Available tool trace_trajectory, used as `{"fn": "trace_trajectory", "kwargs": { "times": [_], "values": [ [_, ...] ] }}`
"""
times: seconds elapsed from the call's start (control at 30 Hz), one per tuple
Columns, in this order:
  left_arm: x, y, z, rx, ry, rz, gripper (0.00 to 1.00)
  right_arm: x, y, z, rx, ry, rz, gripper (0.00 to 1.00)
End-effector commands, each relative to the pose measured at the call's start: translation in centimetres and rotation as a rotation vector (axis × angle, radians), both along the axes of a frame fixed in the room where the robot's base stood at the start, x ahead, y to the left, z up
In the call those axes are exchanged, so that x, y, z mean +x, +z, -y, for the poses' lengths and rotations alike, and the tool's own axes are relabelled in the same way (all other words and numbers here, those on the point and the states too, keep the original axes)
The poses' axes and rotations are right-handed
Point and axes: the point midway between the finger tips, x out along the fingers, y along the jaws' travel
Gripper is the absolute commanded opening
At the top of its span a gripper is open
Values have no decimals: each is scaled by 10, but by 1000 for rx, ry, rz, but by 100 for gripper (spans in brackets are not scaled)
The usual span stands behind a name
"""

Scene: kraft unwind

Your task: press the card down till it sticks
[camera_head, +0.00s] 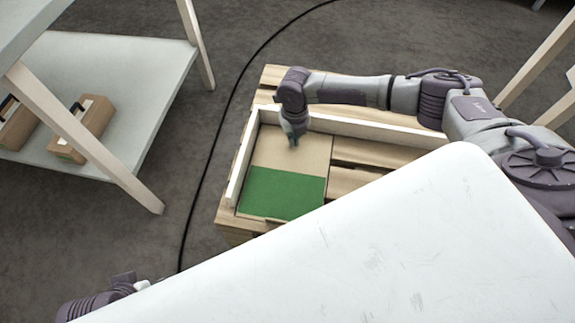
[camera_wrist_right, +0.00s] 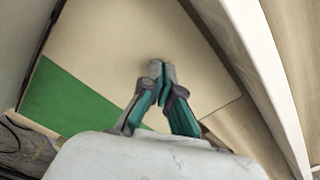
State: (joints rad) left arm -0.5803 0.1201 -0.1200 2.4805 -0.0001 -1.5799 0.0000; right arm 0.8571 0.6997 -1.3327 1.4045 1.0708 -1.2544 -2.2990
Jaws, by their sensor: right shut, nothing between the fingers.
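The card lies flat on the wooden pallet (camera_head: 350,183), inside the corner of a white raised frame (camera_head: 240,165). Its tan part (camera_head: 310,150) is toward the back and its green part (camera_head: 283,193) toward the front. My right gripper (camera_head: 294,142) points down over the tan part, its fingertips at or just above the surface; I cannot tell whether they touch. In the right wrist view the fingers (camera_wrist_right: 161,68) are closed together with nothing between them, over the tan surface, with the green area (camera_wrist_right: 75,100) to the left. Part of my left arm shows at the bottom left; its gripper is not visible.
A large white surface (camera_head: 400,240) fills the front right and hides part of the pallet. A shelf (camera_head: 150,70) on the left holds brown boxes (camera_head: 92,125). A black cable (camera_head: 215,130) runs along the grey floor between shelf and pallet.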

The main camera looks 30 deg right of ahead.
Motion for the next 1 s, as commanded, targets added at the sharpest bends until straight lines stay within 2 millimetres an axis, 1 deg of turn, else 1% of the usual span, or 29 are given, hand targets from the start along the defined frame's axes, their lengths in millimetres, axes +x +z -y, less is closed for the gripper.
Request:
{"fn": "trace_trajectory", "kwargs": {
  "times": [0.33, 0.9, 1.0],
  "values": [
    [0, 0, 0, 0, 0, 0, 40, 0, 0, 0, 0, 0, 0, 0],
    [0, -7, 0, 0, 0, -1, 40, 0, -12, 0, 0, -1, 0, 0],
    [0, -6, 0, 0, 0, -1, 40, 0, -11, 0, 0, 0, 0, 0]
  ]
}}
